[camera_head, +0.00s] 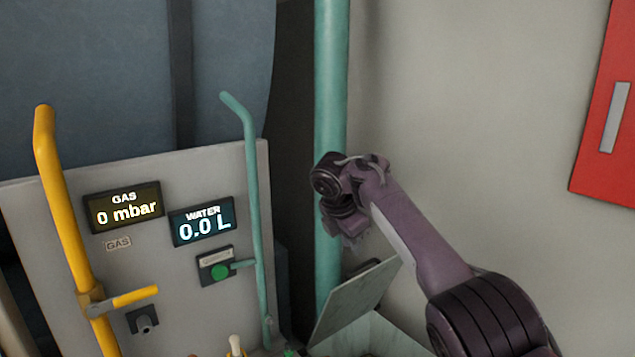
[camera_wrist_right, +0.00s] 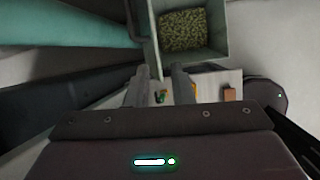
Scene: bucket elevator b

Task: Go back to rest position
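My right arm comes in from the lower right in the head view. Its gripper (camera_head: 346,236) hangs downward in front of the green vertical pipe (camera_head: 331,90), above the box with the tilted lid. In the right wrist view the two fingers of this gripper (camera_wrist_right: 162,80) stand apart with nothing between them, so it is open and empty. My left gripper and left arm are not in view.
A panel (camera_head: 190,290) with gas and water displays, a yellow pipe (camera_head: 65,210) and a thin green pipe (camera_head: 252,170) stands left. A green box (camera_head: 375,335) has a raised lid (camera_head: 355,300); granular material (camera_wrist_right: 193,30) lies inside. A red cabinet (camera_head: 605,130) hangs right.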

